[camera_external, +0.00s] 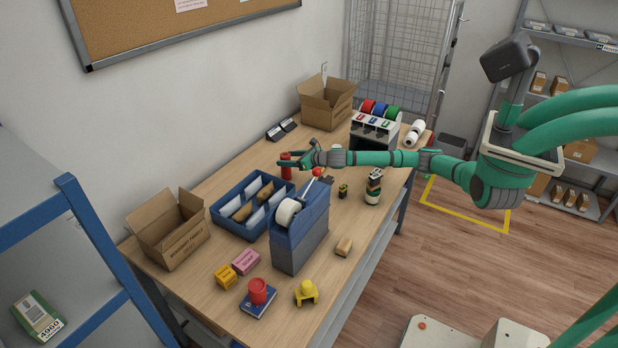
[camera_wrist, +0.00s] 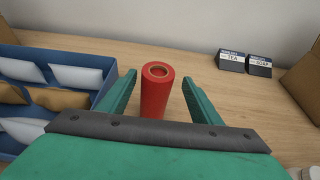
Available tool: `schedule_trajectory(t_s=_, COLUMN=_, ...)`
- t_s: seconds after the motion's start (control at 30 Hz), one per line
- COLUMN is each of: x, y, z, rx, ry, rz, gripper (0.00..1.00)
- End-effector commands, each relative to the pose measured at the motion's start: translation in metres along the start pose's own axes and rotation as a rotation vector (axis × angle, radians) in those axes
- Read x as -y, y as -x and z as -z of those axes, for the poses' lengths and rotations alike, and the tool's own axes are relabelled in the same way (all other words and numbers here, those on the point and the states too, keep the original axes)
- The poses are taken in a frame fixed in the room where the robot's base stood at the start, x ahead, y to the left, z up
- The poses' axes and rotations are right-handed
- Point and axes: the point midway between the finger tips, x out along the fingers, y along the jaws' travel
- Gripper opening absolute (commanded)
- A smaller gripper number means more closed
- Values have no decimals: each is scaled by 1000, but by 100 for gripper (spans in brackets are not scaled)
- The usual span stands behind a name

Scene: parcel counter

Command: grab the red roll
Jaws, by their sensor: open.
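The red roll (camera_wrist: 157,92) stands upright on the wooden counter in the wrist view, with its ring-shaped top facing up. My gripper (camera_wrist: 158,88) is open, with one green finger on each side of the roll and a visible gap on both sides. The roll's lower end is hidden behind my gripper's body. In the external view the red roll (camera_external: 286,168) shows at the tips of my gripper (camera_external: 290,163), beside the blue bin. A second red thing (camera_external: 258,290), round and short, rests on a blue book at the counter's front.
The blue bin (camera_wrist: 103,97) with several packets is close on the left. A blue-grey dispenser (camera_external: 300,235) stands below my arm. Two dark boxes (camera_wrist: 245,63) are at the back right. Bare counter lies behind the roll.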

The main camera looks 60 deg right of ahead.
Motion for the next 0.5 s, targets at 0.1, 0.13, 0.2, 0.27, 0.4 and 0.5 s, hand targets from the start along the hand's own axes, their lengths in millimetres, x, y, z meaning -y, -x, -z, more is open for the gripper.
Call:
schedule_trajectory(t_s=0.1, x=-3, y=-12, z=-2, rx=-1, ry=0, rz=0, gripper=59)
schedule_trajectory(t_s=0.13, x=-4, y=-16, z=-2, rx=-2, ry=-1, rz=0, gripper=59)
schedule_trajectory(t_s=0.2, x=-6, y=-26, z=-5, rx=-1, ry=-2, rz=0, gripper=59)
schedule_trajectory(t_s=0.27, x=-6, y=-34, z=-5, rx=-2, ry=-2, rz=1, gripper=59)
schedule_trajectory(t_s=0.4, x=-5, y=-47, z=-5, rx=-1, ry=-1, rz=0, gripper=59)
schedule_trajectory(t_s=0.5, x=-5, y=-51, z=-5, rx=-1, ry=-1, rz=1, gripper=59)
